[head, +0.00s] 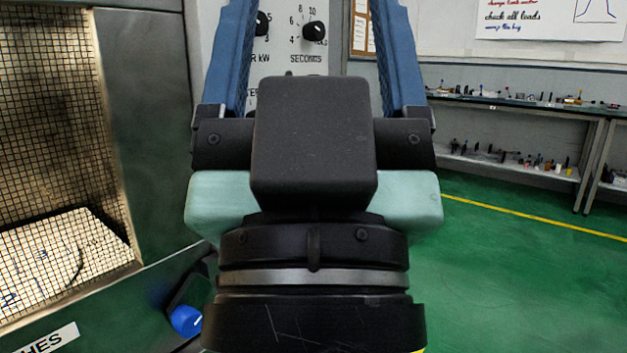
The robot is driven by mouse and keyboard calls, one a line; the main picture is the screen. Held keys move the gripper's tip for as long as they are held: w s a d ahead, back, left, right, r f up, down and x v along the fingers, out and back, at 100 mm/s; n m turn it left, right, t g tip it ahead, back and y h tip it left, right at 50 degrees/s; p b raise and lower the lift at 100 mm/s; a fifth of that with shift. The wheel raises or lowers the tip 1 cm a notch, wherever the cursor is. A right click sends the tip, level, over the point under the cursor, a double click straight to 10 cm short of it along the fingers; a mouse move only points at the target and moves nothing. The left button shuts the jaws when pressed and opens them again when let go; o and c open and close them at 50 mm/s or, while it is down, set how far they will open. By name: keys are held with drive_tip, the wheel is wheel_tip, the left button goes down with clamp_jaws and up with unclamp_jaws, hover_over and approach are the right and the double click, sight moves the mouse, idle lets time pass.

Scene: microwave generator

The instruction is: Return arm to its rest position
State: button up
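My gripper (313,20) fills the middle of the head view, seen from behind. Its black body sits on the end of my arm, with a pale green block across it. Two blue fingers stand wide apart and point up and away. Their tips are cut off by the top edge. Nothing shows held between the visible parts of the fingers.
A control panel (283,62) with black knobs stands behind the fingers. At left is a mesh-fronted cavity (50,120), with a blue knob (186,321) below it. Shelves (520,103) line the back right. Green floor (520,275) at right is clear.

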wheel_tip(320, 180, up, 32)
drive_tip(key=p, duration=2.9)
drive_tip(key=shift+f, duration=0.2)
